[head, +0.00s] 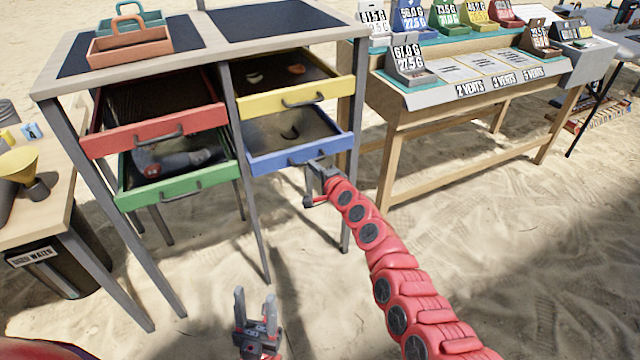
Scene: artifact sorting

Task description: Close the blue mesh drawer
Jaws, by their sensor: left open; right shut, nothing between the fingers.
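The blue mesh drawer (300,152) is at the lower right of the drawer stand and is pulled partly out. My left gripper (256,309) is open and empty, low over the sand in front of the stand, well apart from the drawer.
The yellow drawer (290,98) above, the red drawer (150,133) and the green drawer (175,187) are also out. A wooden sign table (450,113) stands to the right, another table (40,200) to the left.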

